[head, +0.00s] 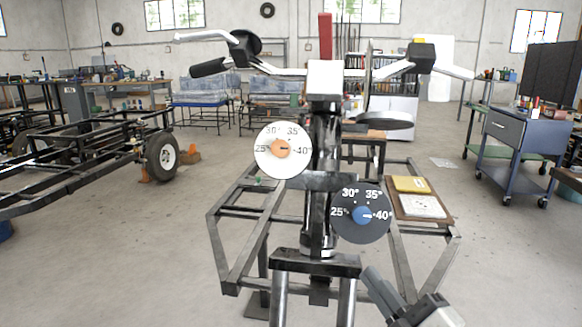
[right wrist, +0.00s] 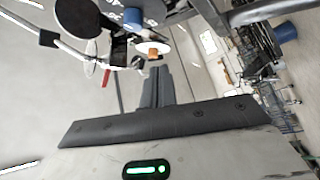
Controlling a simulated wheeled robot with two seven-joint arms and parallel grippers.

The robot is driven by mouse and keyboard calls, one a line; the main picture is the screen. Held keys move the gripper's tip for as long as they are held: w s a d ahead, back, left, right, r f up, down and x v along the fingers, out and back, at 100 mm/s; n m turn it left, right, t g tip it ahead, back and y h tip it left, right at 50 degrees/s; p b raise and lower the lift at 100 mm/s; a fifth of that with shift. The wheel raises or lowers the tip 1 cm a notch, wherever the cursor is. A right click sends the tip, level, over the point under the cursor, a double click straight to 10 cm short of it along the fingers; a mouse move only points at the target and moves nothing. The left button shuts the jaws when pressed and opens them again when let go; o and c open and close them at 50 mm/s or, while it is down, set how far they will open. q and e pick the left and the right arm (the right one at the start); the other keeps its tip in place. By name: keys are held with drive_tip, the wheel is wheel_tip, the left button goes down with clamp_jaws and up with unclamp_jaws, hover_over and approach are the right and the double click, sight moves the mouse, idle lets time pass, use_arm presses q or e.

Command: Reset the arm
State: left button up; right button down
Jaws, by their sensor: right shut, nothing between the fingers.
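A spring suspension rig with handlebars (head: 323,75) stands upright in the middle of the head view. A white dial (head: 268,165) with an orange knob (head: 281,148) is on its left, and the knob's mark points toward 40°. A dark dial (head: 350,228) with a blue knob (head: 362,215) is lower right, its mark also toward 40°. My right gripper (head: 369,272) is shut and empty, below the dark dial and apart from it. In the right wrist view, its fingers (right wrist: 156,72) show below the orange knob (right wrist: 153,50) and blue knob (right wrist: 134,20). My left gripper is out of view.
The rig's metal frame (head: 232,250) spreads around its base. A yellow box (head: 411,184) and a white panel (head: 422,206) sit on its right side. A blue-grey cart (head: 516,132) stands at right, and a wheeled chassis (head: 85,165) at left.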

drive_tip(key=s+a+f+m+g+h, duration=0.1)
drive_tip(key=s+a+f+m+g, duration=0.1)
drive_tip(key=s+f+m+g, duration=0.35)
drive_tip(key=s+a+f+m+g+h, duration=0.2)
drive_tip(key=s+f+m, duration=0.5)
drive_tip(key=f+m, duration=0.3)
use_arm(q)
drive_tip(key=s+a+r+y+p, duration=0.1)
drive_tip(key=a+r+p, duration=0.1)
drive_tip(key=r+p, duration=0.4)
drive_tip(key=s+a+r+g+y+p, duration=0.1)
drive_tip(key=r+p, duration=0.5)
drive_tip(key=p, duration=1)
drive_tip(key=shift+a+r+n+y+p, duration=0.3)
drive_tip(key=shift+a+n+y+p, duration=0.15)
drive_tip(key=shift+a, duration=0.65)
use_arm(e)
drive_tip(key=s+d+r+h, duration=0.1)
drive_tip(key=d+r, duration=0.4)
drive_tip(key=r, duration=0.6)
drive_tip(key=shift+s+d+r+n+g+h, duration=0.25)
drive_tip(key=shift+d+n+g+h, duration=0.1)
drive_tip(key=shift+h, duration=0.55)
